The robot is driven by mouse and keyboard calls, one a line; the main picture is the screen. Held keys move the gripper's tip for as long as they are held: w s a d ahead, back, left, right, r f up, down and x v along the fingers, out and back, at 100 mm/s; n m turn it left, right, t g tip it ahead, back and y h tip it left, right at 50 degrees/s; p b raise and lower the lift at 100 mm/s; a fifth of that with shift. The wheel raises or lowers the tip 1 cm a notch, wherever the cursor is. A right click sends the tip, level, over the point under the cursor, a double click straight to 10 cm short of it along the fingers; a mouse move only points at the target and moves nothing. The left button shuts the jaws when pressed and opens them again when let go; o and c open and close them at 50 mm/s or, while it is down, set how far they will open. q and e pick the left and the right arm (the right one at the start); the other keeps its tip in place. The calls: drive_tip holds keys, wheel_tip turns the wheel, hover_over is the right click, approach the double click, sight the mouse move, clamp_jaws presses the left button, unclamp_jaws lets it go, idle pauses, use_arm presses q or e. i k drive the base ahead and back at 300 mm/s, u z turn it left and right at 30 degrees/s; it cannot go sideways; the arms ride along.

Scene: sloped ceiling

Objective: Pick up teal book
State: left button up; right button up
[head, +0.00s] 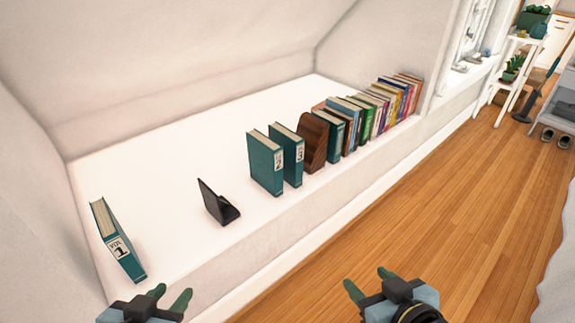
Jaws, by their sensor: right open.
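A teal book marked VOL 1 (118,241) stands tilted by itself at the left end of the white ledge. Teal books marked 2 (266,163) and 3 (292,155) stand upright side by side near the ledge's middle. Another teal book (335,140) stands just right of a brown wooden bookend (313,143). My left gripper (171,291) is open and empty at the bottom edge, apart from and to the lower right of VOL 1. My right gripper (365,277) is open and empty over the floor, well below the row of books.
A black bookend (218,203) stands on the ledge (170,150) between VOL 1 and book 2. Several coloured books (385,104) continue the row rightward. A low wall drops from the ledge to the wooden floor (440,220), which is clear. A white plant stand (515,70) is far right.

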sight(265, 156)
drive_tip(key=z, duration=1.05)
drive_tip(key=i, duration=1.15)
drive_tip(key=u, duration=2.7)
